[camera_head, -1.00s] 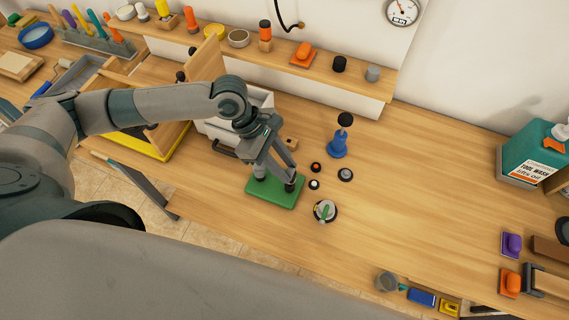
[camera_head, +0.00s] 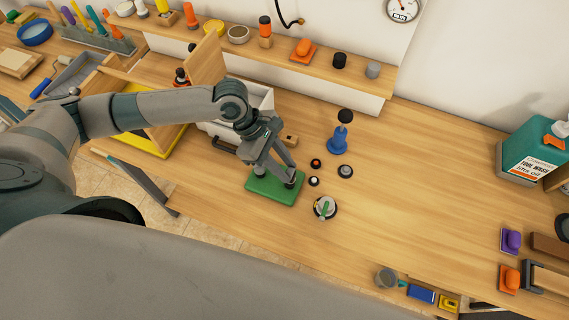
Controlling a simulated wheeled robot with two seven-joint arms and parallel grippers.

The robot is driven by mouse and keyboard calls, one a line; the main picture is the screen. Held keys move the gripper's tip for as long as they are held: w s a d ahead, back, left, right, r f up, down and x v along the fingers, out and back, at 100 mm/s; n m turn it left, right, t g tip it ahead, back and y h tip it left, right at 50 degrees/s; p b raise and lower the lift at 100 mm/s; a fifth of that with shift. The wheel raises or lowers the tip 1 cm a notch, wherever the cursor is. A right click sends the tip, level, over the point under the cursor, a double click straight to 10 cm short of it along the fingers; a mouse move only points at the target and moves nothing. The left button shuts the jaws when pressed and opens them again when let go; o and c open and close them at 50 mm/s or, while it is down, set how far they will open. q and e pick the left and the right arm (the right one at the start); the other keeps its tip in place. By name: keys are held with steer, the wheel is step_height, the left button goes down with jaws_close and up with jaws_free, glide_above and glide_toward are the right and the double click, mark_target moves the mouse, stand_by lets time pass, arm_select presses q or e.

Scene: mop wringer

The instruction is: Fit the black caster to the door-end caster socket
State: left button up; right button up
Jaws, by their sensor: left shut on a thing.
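My left gripper (camera_head: 279,176) reaches down over a green block (camera_head: 268,192) near the bench's front edge. It is shut on a small dark thing (camera_head: 291,183) low over the block's right part. This looks like the black caster, but the fingers hide most of it, and I cannot tell if it touches the block. A grey piece at the block's left part is partly hidden by the gripper. I cannot make out the door-end caster socket. My right gripper is not in view.
A white bin (camera_head: 262,97) stands behind my left wrist. Small knobs (camera_head: 316,163), a blue black-topped stand (camera_head: 340,139) and a round dial (camera_head: 325,208) stand to the right. A teal tool-wash jug (camera_head: 535,150) stands far right.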

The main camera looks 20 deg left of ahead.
arm_select(q)
steer(key=shift+f, duration=0.45)
stand_by(0.6)
steer(key=shift+f, duration=0.2)
steer(key=o, duration=1)
steer(key=shift+o, duration=0.6)
steer(key=shift+r, duration=0.1)
